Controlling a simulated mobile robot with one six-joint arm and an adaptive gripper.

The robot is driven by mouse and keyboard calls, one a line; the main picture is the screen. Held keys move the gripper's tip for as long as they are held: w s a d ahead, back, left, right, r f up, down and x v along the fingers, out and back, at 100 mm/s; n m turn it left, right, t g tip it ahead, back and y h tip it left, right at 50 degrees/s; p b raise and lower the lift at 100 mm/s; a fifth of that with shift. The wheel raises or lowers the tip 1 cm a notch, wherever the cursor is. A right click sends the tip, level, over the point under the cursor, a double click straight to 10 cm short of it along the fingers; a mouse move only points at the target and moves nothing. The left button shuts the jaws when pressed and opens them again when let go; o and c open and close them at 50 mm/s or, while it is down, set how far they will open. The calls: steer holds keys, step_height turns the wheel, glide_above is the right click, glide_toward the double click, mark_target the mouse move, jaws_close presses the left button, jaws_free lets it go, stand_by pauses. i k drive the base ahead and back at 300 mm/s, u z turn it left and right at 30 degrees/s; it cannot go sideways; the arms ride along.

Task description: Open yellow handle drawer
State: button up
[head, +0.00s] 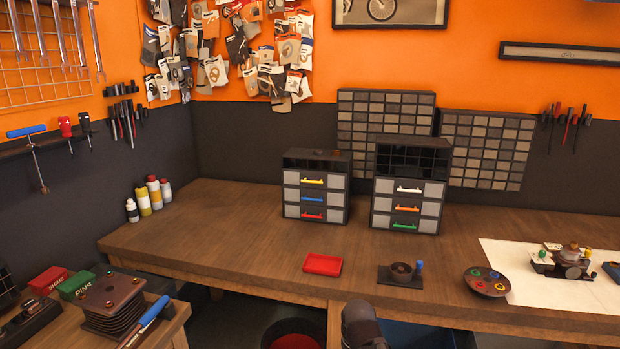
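The yellow handle (313,181) is on the top drawer of the left small drawer cabinet (288,193), which stands on the wooden workbench. The drawer with the yellow handle looks closed, its front level with the drawers below. Under it are a drawer with a blue handle (312,199) and one with a red handle (311,216). My gripper's fingers do not show. A dark rounded part at the bottom edge seems to be of my arm, well in front of the cabinet.
A second cabinet (375,205) with white, orange and green handles stands to the right. Bottles (154,193) stand at left.

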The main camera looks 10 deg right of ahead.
mark_target(292, 176)
steer(key=u, duration=0.1)
steer(key=i, duration=0.9)
steer(key=u, duration=0.35)
